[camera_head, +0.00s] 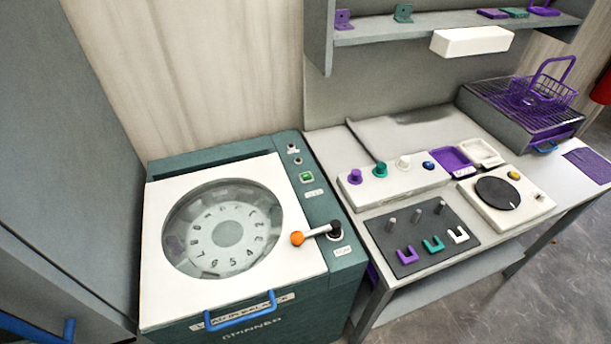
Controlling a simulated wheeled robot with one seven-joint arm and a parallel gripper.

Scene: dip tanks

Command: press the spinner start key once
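The spinner (250,290) is a dark green box at the left centre. Its white lid (160,290) is down, and a round window shows a numbered ring inside. A bright green square key (306,177) sits on the strip right of the lid, with a small label below it too small to read. Small round knobs or lamps (292,148) are above the key on the same strip. A lever with an orange ball (297,238) pivots at a black hub near the front right and reaches over the lid's edge. My gripper is not in view.
A blue handle (240,313) sticks out at the lid's front. A bench (420,280) to the right holds coloured knobs, a dark peg board (418,238) and a dial box (505,200). A purple basket (540,92) stands at the back right. A shelf (400,32) overhangs the bench.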

